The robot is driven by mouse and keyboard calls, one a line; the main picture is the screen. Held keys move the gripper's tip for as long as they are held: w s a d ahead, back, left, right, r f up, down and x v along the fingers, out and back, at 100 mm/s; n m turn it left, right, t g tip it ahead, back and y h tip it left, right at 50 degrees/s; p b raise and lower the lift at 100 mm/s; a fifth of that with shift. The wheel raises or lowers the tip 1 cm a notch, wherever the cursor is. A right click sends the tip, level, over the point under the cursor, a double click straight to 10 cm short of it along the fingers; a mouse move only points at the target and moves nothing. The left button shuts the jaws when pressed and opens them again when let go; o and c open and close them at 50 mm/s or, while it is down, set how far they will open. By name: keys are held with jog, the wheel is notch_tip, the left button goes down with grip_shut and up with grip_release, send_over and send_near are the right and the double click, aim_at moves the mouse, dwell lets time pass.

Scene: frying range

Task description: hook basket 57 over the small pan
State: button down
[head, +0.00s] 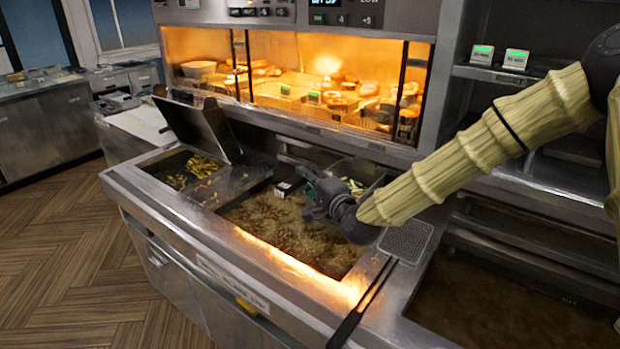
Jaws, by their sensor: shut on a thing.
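My gripper (312,192) is over the middle oil pan (318,262), its fingers pointing left. It is shut on what looks like a dark basket handle with a pale-edged tag (284,189); no number is readable there. A metal basket (340,168) with pale fries shows just behind my gripper, partly hidden by it; I cannot tell whether it joins the held handle. A smaller pan (165,165) at the left holds yellow fries, with a raised metal lid (198,128) behind it. Which pan is the small pan is not marked.
A skimmer (405,243) with a long black handle lies across the ledge right of the middle pan. A wide dark vat (500,305) is at the right. A lit warming cabinet (300,80) with food stands behind. The floor (80,270) at left is clear.

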jog(key=c, duration=1.2)
grip_release()
jog(key=shift+f, duration=0.1)
